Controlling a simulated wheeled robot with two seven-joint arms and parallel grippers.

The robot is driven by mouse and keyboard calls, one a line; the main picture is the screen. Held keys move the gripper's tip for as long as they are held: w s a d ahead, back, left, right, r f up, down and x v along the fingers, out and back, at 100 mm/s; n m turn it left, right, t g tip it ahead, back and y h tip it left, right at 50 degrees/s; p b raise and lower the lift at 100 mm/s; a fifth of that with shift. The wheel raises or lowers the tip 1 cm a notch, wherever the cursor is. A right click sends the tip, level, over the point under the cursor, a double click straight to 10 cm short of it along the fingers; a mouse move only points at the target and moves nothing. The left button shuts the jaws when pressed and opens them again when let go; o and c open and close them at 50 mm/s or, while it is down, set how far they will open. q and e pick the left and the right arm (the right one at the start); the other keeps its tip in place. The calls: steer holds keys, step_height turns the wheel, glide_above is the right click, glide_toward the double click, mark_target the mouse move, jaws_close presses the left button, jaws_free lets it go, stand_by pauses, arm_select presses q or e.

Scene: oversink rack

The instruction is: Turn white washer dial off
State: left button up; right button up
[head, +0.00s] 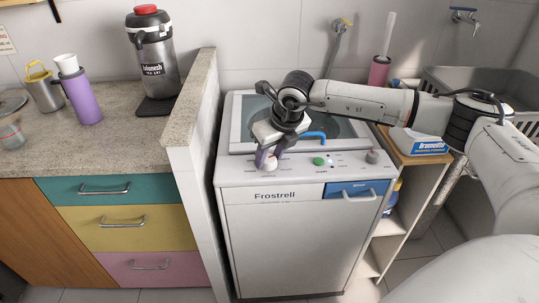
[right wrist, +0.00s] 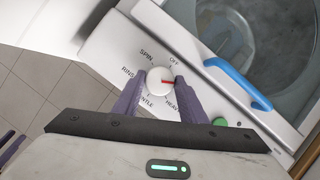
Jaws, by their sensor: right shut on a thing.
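The white dial (head: 270,163) sits at the left end of the washer's (head: 290,235) top panel. In the right wrist view the white dial (right wrist: 157,77) is round with a red mark. The mark points right, between the OFF label (right wrist: 174,62) and the HEAVY label (right wrist: 172,106). My right gripper (head: 266,157) comes down on the dial from above. Its purple fingers stand on either side of the dial, shut on it, as the right wrist view (right wrist: 159,84) shows.
A green button (head: 318,161) and a grey knob (head: 372,156) lie farther right on the panel. The lid has a blue handle (head: 312,137). A low wall (head: 190,150) stands close on the left. A shelf with a detergent box (head: 418,143) is on the right.

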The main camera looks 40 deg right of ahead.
arm_select(q)
steer(key=shift+f, duration=0.1)
arm_select(e)
steer(key=shift+d, duration=0.1)
steer(key=shift+n+y+b, duration=0.4)
steer(key=shift+n+b, duration=0.05)
steer(key=shift+n, duration=0.55)
steer(key=n+y, duration=0.1)
steer(key=n, duration=0.2)
steer(key=shift+w+d+n, duration=0.1)
steer(key=shift+d+n, duration=0.05)
steer(key=shift+n, duration=0.15)
arm_select(q)
steer(key=shift+w+d+f+b, duration=0.25)
steer(key=shift+f+b, duration=0.1)
steer(key=shift+b, duration=0.1)
arm_select(e)
steer(key=n+g+y, duration=0.1)
steer(key=n, duration=0.2)
steer(key=n+g+y, duration=0.1)
steer(key=n, duration=0.2)
steer(key=shift+w+d+r, duration=0.1)
steer(key=shift+w, duration=0.05)
arm_select(q)
steer(key=shift+s, duration=0.1)
arm_select(e)
steer(key=o, duration=1.1)
steer(key=shift+c, duration=0.2)
